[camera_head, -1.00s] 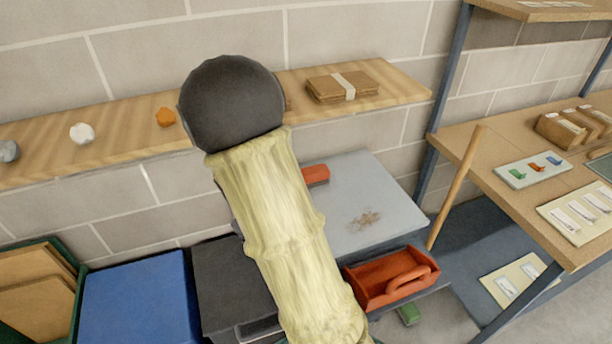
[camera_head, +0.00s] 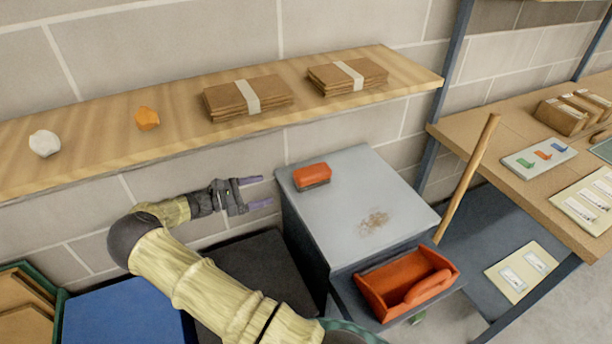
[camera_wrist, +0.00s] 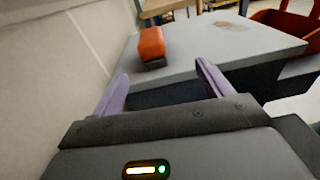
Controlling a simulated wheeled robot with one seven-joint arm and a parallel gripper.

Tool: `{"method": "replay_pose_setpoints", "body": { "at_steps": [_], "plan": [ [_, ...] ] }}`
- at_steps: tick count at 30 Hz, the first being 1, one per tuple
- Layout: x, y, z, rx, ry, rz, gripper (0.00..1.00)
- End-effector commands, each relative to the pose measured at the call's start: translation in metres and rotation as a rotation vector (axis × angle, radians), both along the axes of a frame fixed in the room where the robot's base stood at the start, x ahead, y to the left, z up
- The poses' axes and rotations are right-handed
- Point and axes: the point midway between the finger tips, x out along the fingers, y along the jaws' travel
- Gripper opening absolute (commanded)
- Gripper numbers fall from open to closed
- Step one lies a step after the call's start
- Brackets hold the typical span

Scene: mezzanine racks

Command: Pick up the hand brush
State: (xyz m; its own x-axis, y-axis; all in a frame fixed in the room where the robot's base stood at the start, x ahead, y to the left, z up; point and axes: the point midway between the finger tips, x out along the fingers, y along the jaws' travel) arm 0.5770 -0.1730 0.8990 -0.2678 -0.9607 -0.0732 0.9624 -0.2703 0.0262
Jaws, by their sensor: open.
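The hand brush (camera_head: 311,176) is a short red-orange block with a dark underside. It lies on the grey cabinet top (camera_head: 345,210), near its back left corner. In the wrist view the brush (camera_wrist: 152,44) lies ahead, beyond the fingertips and between their lines. My gripper (camera_head: 262,192) is open and empty, just left of the cabinet and apart from the brush, with its purple fingers pointing right toward it. In the wrist view my gripper (camera_wrist: 162,78) shows both fingers spread, with the cabinet's edge in front of them.
A wooden shelf (camera_head: 190,125) with cardboard bundles (camera_head: 247,97) runs along the wall above my arm. A brown stain (camera_head: 373,222) marks the cabinet top. A red tray (camera_head: 385,290) with a handle sits at its front. A wooden pole (camera_head: 466,180) leans at right.

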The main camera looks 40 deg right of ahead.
Motion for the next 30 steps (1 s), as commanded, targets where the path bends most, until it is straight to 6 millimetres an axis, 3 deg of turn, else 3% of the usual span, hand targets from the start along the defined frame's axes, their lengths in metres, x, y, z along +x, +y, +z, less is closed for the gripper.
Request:
{"method": "replay_pose_setpoints", "body": {
  "at_steps": [4,15,20,30],
  "plan": [
    [0.011,0.008,-0.001,-0.065,0.046,0.038,0.78],
    [0.011,0.007,0.000,-0.067,0.048,0.042,0.78],
    [0.006,-0.013,0.002,-0.067,0.048,0.036,0.78],
    [-0.009,-0.073,0.002,-0.066,0.048,0.033,0.78]
  ]
}}
